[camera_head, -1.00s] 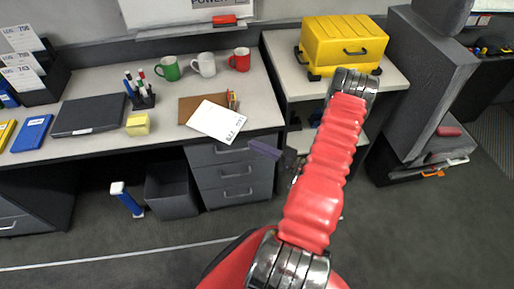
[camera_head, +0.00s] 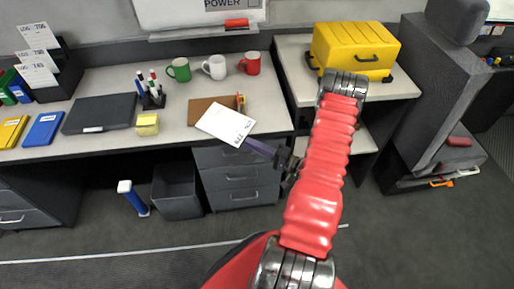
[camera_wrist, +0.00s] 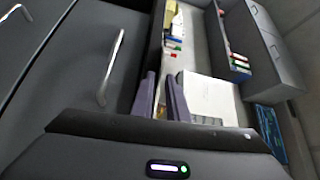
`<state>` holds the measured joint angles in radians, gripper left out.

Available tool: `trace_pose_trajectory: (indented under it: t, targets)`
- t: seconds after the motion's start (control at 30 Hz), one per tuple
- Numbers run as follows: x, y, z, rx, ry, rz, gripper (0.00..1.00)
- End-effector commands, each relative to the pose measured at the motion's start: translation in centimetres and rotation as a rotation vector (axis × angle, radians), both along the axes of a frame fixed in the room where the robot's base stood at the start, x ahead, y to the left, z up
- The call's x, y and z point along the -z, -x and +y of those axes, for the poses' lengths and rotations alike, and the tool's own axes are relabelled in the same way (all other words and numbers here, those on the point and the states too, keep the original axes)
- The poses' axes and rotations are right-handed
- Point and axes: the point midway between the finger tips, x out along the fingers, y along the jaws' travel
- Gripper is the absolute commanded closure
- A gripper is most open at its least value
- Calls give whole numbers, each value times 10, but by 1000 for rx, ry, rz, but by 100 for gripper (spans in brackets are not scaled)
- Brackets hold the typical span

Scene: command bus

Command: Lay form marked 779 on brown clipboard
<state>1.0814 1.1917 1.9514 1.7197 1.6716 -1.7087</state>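A white printed form (camera_head: 226,122) lies on the desk, slanted, its upper left part over the brown clipboard (camera_head: 200,106) and its lower right end off it. Its number is too small to read surely.
Mugs in green (camera_head: 179,69), white (camera_head: 214,67) and red (camera_head: 250,63) stand behind the clipboard. A pen holder (camera_head: 151,98), yellow block (camera_head: 147,124) and dark laptop-like case (camera_head: 99,113) are left. A yellow toolbox (camera_head: 353,51) stands right. Drawers (camera_head: 236,175) lie below the desk.

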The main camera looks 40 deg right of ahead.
Motion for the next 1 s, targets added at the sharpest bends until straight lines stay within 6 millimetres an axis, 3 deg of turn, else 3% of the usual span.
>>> trace_pose_trajectory:
  t: [0.4,0.77,1.0]
  targets:
    - [-3,-23,8,-1,0,0,86]
    - [-3,-25,9,-1,0,0,86]
    - [-3,-25,9,-1,0,0,100]
